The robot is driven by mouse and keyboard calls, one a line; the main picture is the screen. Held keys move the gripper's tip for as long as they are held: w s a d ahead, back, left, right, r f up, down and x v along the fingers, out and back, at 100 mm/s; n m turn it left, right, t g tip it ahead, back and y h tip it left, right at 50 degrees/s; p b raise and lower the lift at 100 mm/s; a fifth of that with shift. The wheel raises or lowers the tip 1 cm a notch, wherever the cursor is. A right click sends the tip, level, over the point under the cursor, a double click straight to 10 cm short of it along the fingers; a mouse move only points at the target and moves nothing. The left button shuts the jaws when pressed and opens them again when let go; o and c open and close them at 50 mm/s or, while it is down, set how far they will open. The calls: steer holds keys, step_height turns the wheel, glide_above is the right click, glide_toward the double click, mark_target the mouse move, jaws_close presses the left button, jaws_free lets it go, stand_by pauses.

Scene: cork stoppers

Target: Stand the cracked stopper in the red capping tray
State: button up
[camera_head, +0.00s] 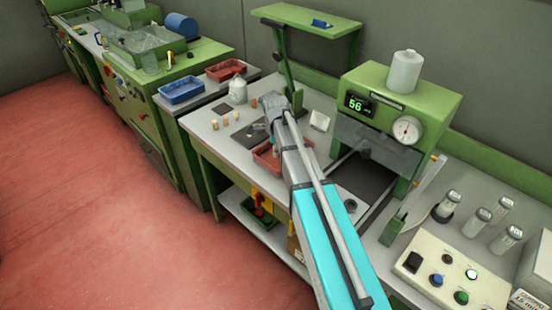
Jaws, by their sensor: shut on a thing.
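Several small tan cork stoppers stand on the left of the grey bench; one is the front-left stopper (215,125), and another stands farther back (254,103). I cannot see a crack on any of them. A red tray (262,161) lies on the bench, partly hidden behind my arm. My gripper (265,130) is over the bench just behind this tray, beside a dark mat (246,137). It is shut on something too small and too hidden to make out.
A second red tray (225,70) and a blue tray (181,89) are on the side table at the back left. A white bottle (238,91) stands near the stoppers. A green press with a gauge (405,129) and a green raised shelf (305,20) stand behind my arm.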

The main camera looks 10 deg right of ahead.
steer(key=shift+f+b, duration=1.2)
steer(key=shift+f, duration=0.3)
steer(key=shift+f, duration=0.2)
steer(key=o, duration=0.7)
steer(key=shift+r, duration=0.1)
steer(key=shift+c, duration=0.2)
steer(key=shift+r, duration=0.2)
step_height(320, 180, up, 12)
steer(key=p, duration=1.2)
steer(key=shift+s+f, duration=0.1)
